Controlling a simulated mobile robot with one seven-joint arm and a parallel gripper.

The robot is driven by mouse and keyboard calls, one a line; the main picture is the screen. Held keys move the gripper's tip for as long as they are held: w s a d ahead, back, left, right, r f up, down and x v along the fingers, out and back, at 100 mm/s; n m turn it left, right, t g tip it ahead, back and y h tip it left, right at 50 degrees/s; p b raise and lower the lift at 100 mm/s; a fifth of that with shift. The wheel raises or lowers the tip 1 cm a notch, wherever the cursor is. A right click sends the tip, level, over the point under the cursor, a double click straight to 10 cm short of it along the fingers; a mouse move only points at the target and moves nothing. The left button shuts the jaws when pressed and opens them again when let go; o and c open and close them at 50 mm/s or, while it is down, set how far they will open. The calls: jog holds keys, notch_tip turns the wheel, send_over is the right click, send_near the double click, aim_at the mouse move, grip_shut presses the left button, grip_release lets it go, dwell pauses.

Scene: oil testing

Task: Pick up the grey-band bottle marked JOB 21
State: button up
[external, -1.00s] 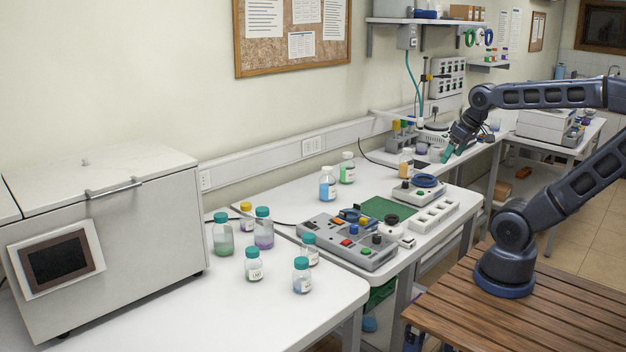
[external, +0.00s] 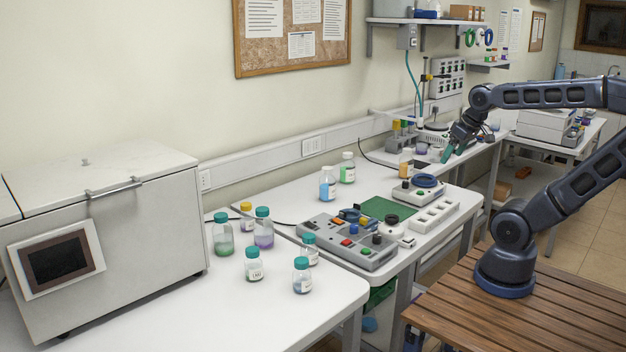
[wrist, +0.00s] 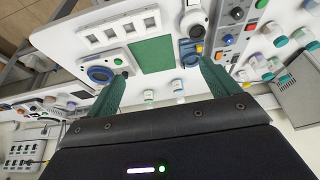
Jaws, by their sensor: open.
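Several small clear bottles with teal or yellow caps stand upright on the near white bench, among them a front bottle (external: 302,280) and a bottle with a dark-lettered label (external: 255,269). I cannot read JOB 21 on any of them, and cannot tell which has a grey band. A blue bottle (external: 327,187), a green-labelled bottle (external: 347,172) and an orange bottle (external: 406,165) stand on the farther bench. My gripper (external: 448,153), with teal fingers, hangs above the far bench, away from the near bottles. In the wrist view my gripper (wrist: 163,80) is open and empty.
A large white box-shaped device (external: 150,230) with a dark screen fills the left of the near bench. A grey button panel (external: 345,250), a green mat (external: 386,208) and a white slotted strip (external: 434,215) lie on the middle bench. The near bench's front is clear.

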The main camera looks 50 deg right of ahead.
jog(key=m+g+h, duration=0.2)
jog(key=m+h, duration=0.2)
jog(key=m, duration=0.8)
send_over(407, 157)
jog(key=f, duration=1.3)
jog(key=shift+s+a, duration=0.1)
jog(key=shift+s, duration=0.2)
jog(key=x, duration=0.4)
jog(key=shift+f, duration=0.1)
jog(key=shift+a+x, duration=0.25)
jog(key=shift+x, duration=1.3)
jog(key=shift+a+x, duration=0.2)
jog(key=shift+x, duration=1.3)
jog(key=shift+f, duration=0.15)
jog(key=c, duration=1.3)
